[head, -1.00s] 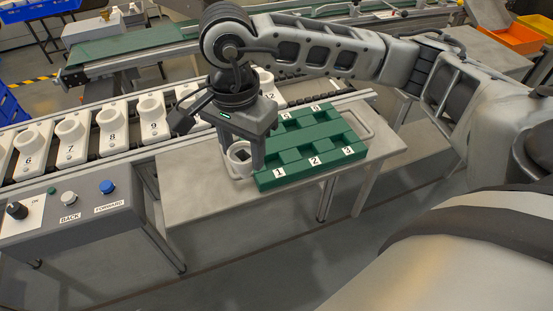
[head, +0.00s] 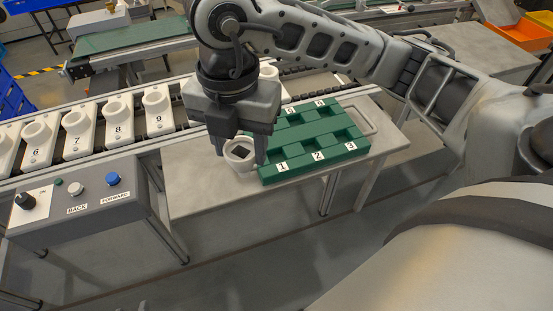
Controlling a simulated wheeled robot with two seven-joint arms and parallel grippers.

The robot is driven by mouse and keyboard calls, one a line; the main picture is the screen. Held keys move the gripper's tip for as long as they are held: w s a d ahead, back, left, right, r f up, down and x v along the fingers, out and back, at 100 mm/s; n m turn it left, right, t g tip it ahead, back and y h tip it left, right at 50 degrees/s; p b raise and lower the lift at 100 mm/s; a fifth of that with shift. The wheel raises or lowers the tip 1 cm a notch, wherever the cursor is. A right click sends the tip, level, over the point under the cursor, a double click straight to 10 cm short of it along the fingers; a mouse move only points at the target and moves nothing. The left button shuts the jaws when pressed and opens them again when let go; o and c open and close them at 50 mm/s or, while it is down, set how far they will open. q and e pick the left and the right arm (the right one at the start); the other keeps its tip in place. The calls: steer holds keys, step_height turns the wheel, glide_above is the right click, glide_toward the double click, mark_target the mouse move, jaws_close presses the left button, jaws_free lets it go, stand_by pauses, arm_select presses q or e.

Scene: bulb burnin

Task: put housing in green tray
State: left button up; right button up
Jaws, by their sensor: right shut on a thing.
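The housing (head: 238,164) is a pale, round, cup-like part with a dark square opening in its top. It is at the left end of the grey table, just left of the green tray. My right gripper (head: 240,157) points down from above, with one finger on each side of the housing, shut on it. Whether the housing's base touches the table is hard to tell. The green tray (head: 301,173) has numbered compartments; 1, 2 and 3 along its front look empty. My gripper and arm hide part of its back row. My left gripper is not in view.
Behind the table, a roller conveyor (head: 173,142) carries several white numbered holders, including holder 9 (head: 157,103). A control box (head: 80,196) with knob and buttons stands at the left. The table's front left is bare.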

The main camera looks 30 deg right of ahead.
steer(key=shift+s+r+m, duration=0.1)
steer(key=shift+r+m, duration=0.05)
steer(key=shift+m, duration=1.05)
steer(key=shift+d, duration=0.15)
steer(key=w+d+f, duration=0.5)
steer(key=d, duration=0.3)
glide_above(276, 140)
steer(key=s+a, duration=0.2)
steer(key=s, duration=0.2)
steer(key=f, duration=0.7)
steer(key=shift+a+f+p, duration=0.2)
steer(key=shift+f+p, duration=0.1)
steer(key=shift+w+f, duration=0.1)
steer(key=shift+f, duration=0.1)
